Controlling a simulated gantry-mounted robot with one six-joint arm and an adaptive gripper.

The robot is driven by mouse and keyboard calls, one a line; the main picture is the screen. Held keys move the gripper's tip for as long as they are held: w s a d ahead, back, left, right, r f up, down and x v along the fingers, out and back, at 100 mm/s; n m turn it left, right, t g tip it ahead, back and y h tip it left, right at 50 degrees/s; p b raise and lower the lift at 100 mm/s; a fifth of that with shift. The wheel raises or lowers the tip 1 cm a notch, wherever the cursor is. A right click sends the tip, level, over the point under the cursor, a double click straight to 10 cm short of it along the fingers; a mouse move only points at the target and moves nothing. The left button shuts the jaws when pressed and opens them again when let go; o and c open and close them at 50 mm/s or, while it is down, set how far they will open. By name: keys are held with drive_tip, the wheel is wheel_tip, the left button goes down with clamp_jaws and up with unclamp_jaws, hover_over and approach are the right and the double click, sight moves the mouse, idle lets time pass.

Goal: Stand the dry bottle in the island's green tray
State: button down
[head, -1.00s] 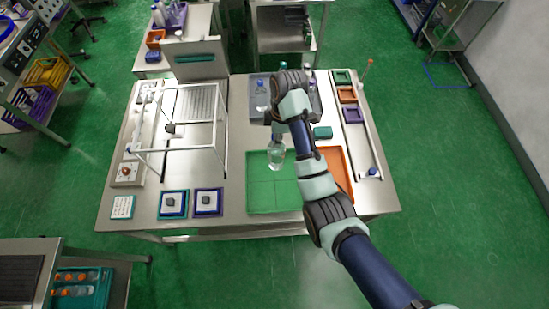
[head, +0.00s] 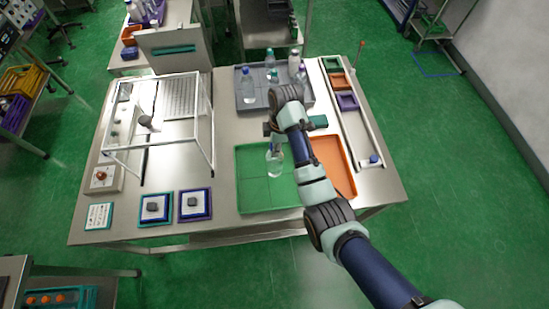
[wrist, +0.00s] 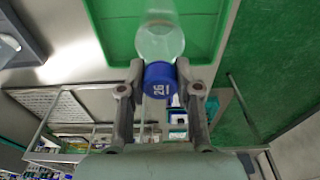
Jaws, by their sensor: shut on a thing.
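My gripper (wrist: 160,72) is shut on the neck of a clear bottle (wrist: 160,38), just below its blue cap (wrist: 157,80), which carries a white number. In the head view the bottle (head: 275,160) hangs from my gripper, about upright, over the right half of the green tray (head: 252,193). The tray is flat, divided, and holds nothing else that I can see. I cannot tell whether the bottle's base touches the tray floor. My wrist hides the cap in the head view.
An orange tray (head: 330,160) adjoins the green one on the right, partly behind my arm. A grey tray (head: 248,107) with several bottles stands at the back. A wire frame (head: 205,135) stands on the left, with two square pads (head: 195,203) in front.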

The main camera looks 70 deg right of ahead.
drive_tip(key=shift+w+d+f, duration=0.1)
drive_tip(key=shift+f, duration=2.6)
drive_tip(key=c, duration=0.8)
unclamp_jaws()
drive_tip(key=r+p, duration=0.1)
drive_tip(key=r, duration=0.3)
drive_tip(key=s+r+p, duration=0.1)
drive_tip(key=r, duration=0.3)
drive_tip(key=r+p, duration=0.1)
drive_tip(key=r, duration=0.3)
drive_tip(key=shift+s+d+r+p, duration=0.15)
drive_tip(key=shift+d+p, duration=0.15)
